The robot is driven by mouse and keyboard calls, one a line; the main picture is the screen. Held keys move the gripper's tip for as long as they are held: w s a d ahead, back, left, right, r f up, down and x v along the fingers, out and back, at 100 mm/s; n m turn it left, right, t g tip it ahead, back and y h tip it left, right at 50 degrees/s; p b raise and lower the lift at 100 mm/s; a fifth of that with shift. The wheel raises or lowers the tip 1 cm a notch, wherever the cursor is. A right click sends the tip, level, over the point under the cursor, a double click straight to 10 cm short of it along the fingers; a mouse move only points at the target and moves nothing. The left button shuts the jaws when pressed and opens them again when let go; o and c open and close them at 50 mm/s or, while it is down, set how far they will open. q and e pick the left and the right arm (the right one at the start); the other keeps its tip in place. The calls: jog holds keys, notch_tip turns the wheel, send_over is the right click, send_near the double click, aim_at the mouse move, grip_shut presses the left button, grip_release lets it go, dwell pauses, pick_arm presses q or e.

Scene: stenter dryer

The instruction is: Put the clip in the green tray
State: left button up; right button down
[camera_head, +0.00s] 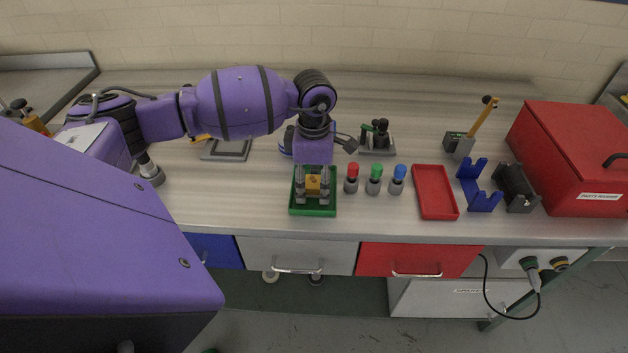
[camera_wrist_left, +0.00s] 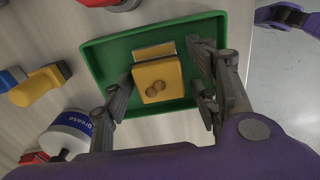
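The green tray (camera_head: 315,211) stands near the bench's front edge, and its rim also shows in the left wrist view (camera_wrist_left: 97,48). My left gripper (camera_head: 313,174) points down over the tray. Its fingers (camera_wrist_left: 160,68) are spread on either side of the clip, with narrow gaps visible, so it looks open. Whether the clip rests fully on the tray floor is hard to tell. My right gripper is not in view.
Right of the tray stand red (camera_head: 352,178), green (camera_head: 374,180) and blue-capped (camera_head: 397,180) bottles. Beyond are a red tray (camera_head: 436,192), a blue holder (camera_head: 480,187) and a red box (camera_head: 575,155). A dark fixture (camera_head: 378,140) stands behind the bottles.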

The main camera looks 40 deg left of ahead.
aim_at(314, 182)
pick_arm(q)
notch_tip(314, 182, up, 12)
jog(key=shift+r, duration=0.2)
dwell(0.5)
